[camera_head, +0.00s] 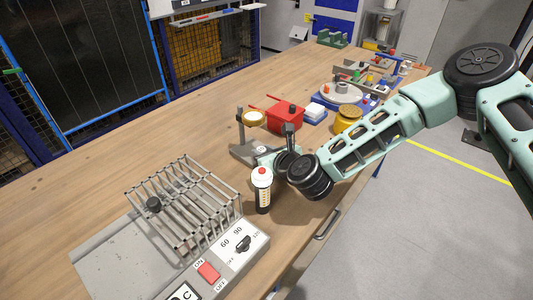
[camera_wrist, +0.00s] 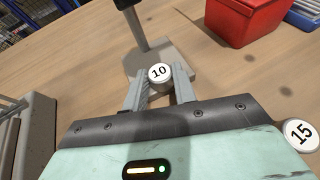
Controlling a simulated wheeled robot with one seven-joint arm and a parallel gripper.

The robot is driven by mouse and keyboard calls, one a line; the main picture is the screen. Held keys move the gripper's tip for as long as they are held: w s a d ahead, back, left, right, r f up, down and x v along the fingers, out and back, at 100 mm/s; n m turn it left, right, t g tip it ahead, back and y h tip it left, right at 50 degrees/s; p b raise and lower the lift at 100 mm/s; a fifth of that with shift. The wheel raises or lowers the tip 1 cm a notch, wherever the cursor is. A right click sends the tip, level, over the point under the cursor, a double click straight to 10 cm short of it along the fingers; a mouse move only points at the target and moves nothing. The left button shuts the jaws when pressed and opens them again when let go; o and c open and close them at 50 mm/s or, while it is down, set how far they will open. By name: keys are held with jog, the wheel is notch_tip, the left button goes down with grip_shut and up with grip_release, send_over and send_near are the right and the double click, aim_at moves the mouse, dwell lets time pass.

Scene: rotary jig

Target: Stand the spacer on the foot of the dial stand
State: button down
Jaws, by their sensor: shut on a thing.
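The dial stand (camera_head: 240,126) is on the bench, with an upright column and a flat grey foot (camera_wrist: 140,60). A round dial (camera_head: 253,118) shows on it in the head view. My gripper (camera_wrist: 160,74) is shut on a spacer with a white top marked 10 (camera_wrist: 159,72). In the wrist view the spacer overlaps the near part of the foot. I cannot tell whether it touches the foot. A second white disc, marked 15 (camera_wrist: 301,133), lies to the right of my gripper.
A red bin (camera_head: 286,118) stands behind the gripper, with a yellow pot (camera_head: 347,120) to its right. A red-capped bottle (camera_head: 262,190) stands close in front of my gripper. A wire-rack heater (camera_head: 185,205) is at the front left. The bench on the far left is clear.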

jog(key=shift+w+a, duration=0.6)
jog(key=shift+a, duration=0.15)
jog(key=c, duration=1.1)
grip_release()
jog(key=shift+o, duration=0.2)
jog(key=shift+d, duration=0.1)
